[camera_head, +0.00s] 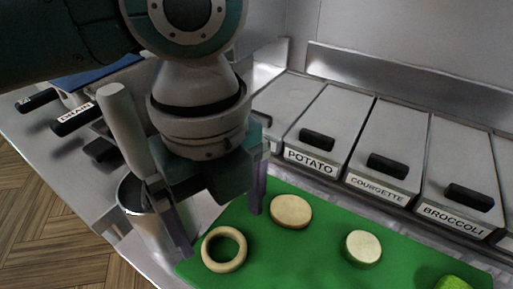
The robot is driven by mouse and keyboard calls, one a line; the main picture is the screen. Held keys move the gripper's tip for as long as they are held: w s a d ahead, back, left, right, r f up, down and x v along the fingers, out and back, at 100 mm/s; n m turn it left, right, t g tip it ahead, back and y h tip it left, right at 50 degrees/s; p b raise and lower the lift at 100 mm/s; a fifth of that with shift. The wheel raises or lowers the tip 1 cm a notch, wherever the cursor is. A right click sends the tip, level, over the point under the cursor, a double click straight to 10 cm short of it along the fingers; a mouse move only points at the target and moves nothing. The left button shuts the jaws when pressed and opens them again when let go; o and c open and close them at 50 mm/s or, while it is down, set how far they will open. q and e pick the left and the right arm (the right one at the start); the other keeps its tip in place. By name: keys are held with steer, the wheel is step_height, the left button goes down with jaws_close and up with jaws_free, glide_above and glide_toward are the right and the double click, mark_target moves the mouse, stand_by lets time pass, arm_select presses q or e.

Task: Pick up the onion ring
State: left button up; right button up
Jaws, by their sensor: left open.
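The onion ring (240,263) is a pale tan ring lying flat on the left end of the green board (310,262). My left gripper (222,228) is open above the board's left end, with its two purple-grey fingers apart. One finger comes down left of the ring, and the other is above and right of it, near a round pale slice. Nothing is seen between the fingers. My right gripper does not show.
A round tan slice (291,211) and a paler slice (363,247) lie on the board, with a green piece (453,283) at its right end. Lidded bins labelled potato (312,158), courgette (378,188) and broccoli (456,218) stand behind. A metal container (136,195) is left of the gripper.

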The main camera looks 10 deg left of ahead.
mark_target(224, 251)
arm_select(q)
steer(key=f, duration=0.6)
steer(key=shift+w+a, duration=0.15)
steer(key=shift+a, duration=0.25)
steer(key=shift+c, duration=0.2)
steer(key=c, duration=0.9)
steer(key=shift+o, duration=0.2)
steer(key=shift+r, duration=0.15)
